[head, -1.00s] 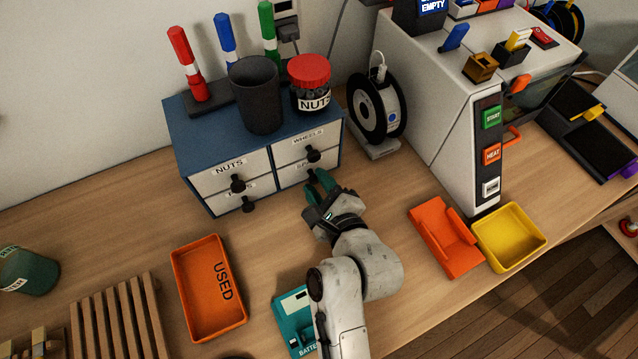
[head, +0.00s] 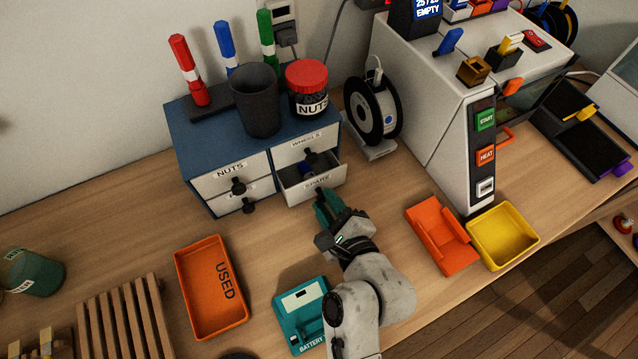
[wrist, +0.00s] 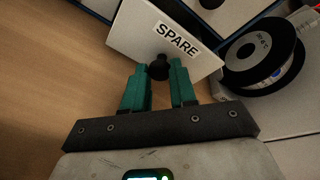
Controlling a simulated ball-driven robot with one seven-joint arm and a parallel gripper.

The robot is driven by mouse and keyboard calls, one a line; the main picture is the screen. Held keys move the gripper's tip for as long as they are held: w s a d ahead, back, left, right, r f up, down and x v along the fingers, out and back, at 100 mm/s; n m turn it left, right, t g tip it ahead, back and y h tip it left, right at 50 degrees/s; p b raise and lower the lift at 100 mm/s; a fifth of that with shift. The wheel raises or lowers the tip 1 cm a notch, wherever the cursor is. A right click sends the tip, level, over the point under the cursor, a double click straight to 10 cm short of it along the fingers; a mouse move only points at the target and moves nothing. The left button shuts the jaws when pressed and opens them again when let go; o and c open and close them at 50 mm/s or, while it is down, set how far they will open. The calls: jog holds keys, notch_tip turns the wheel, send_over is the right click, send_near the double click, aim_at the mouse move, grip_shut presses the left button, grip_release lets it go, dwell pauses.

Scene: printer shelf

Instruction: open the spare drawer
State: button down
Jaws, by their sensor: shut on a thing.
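The spare drawer (head: 316,187) is the lower right drawer of the blue cabinet (head: 190,160). It is pulled part way out, and part of its inside shows in the head view. Its white front with the label SPARE also shows in the wrist view (wrist: 140,30). My gripper (head: 328,203) is in front of the drawer. In the wrist view my gripper (wrist: 159,76) has its teal fingers on either side of the drawer's black knob (wrist: 158,67), shut on it.
The wheels drawer above and the two left drawers look closed. A black spool (head: 374,108) stands right of the cabinet. On the table are an orange USED tray (head: 182,290), a teal battery box (head: 292,318), an orange holder (head: 440,237) and a yellow tray (head: 478,245).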

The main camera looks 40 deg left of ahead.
jog(key=s+d, duration=0.1)
jog(key=d, duration=0.1)
jog(key=s+d, duration=0.1)
jog(key=d, duration=0.2)
jog(key=s+d+p, duration=0.1)
jog(key=d, duration=0.1)
jog(key=shift+s+d+f, duration=0.1)
jog(key=shift+s+d, duration=0.05)
jog(key=shift+d, duration=0.25)
jog(key=c, duration=0.9)
grip_release()
jog(key=b+v, duration=0.1)
jog(key=v, duration=0.9)
jog(key=shift+s+d, duration=0.15)
jog(key=shift+d, duration=0.15)
jog(key=shift+d, duration=0.1)
